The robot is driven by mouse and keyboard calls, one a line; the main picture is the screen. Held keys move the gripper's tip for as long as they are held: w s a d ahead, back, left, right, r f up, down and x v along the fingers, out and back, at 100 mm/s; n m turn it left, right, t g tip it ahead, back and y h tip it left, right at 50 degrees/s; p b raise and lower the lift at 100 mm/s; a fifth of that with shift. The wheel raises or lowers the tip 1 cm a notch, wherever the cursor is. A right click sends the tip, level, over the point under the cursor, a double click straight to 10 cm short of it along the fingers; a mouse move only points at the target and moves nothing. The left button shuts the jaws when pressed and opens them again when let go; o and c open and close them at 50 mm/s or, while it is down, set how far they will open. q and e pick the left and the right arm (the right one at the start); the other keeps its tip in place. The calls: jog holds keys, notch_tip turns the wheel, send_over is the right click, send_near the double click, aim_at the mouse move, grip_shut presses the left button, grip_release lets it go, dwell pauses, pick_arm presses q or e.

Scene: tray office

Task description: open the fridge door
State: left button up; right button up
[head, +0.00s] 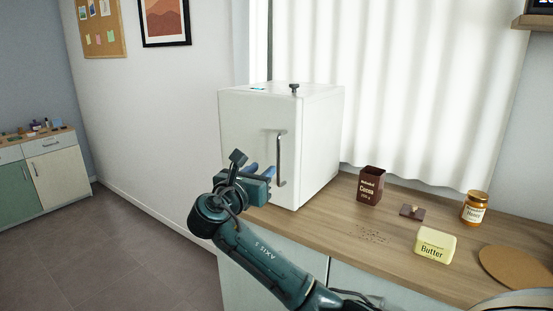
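The white fridge (316,130) stands on the left end of the wooden counter. Its door (245,120) faces left of me and looks shut. A dark vertical bar handle (281,158) is on the door's right side. My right gripper (262,170) is in front of the door, just left of the handle's lower half. Its two blue fingers point toward the door and look apart, with nothing seen between them. The handle appears outside the fingers; whether they touch the door I cannot tell. My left gripper is not in view.
On the counter (330,216) right of the fridge are a cocoa box (370,185), a small brown piece (412,211), dark crumbs, a butter block (435,245), a honey jar (474,208) and a round board (518,267). The floor (130,255) left of the fridge is clear.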

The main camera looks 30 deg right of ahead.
aim_at(278, 157)
jog(key=x, duration=0.9)
jog(key=shift+w+d, duration=0.1)
jog(key=shift+d, duration=0.05)
jog(key=shift+c, duration=0.3)
grip_shut()
jog(key=shift+f, duration=0.1)
